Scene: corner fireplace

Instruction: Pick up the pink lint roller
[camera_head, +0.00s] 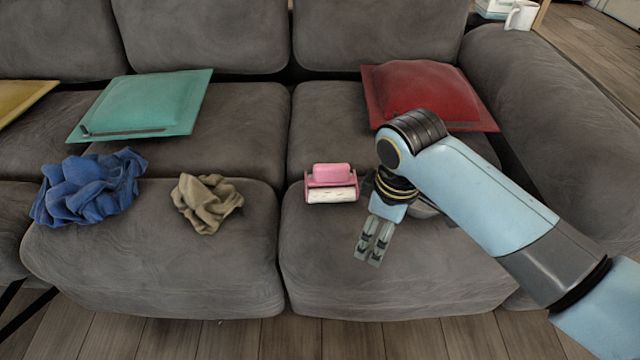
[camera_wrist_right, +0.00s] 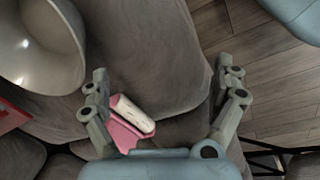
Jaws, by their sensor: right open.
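The pink lint roller (camera_head: 331,195), with a white roll and a pink handle, lies on the front of the grey sofa seat (camera_head: 350,290), just right of the gap between the cushions. My right gripper (camera_head: 370,250) is over the seat to the right of the roller and nearer the front edge. In the right wrist view my right gripper (camera_wrist_right: 165,95) has its fingers wide apart and empty. There the lint roller (camera_wrist_right: 132,114) shows close to the left finger, which partly overlaps its pink part. My left gripper is not in view.
A shiny bowl (camera_wrist_right: 40,45) is beside the roller, mostly hidden behind my arm in the head view. A beige cloth (camera_head: 207,202) and a blue cloth (camera_head: 88,188) lie left. Red (camera_head: 425,90) and green (camera_head: 142,104) cushions lie behind. The front seat is otherwise clear.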

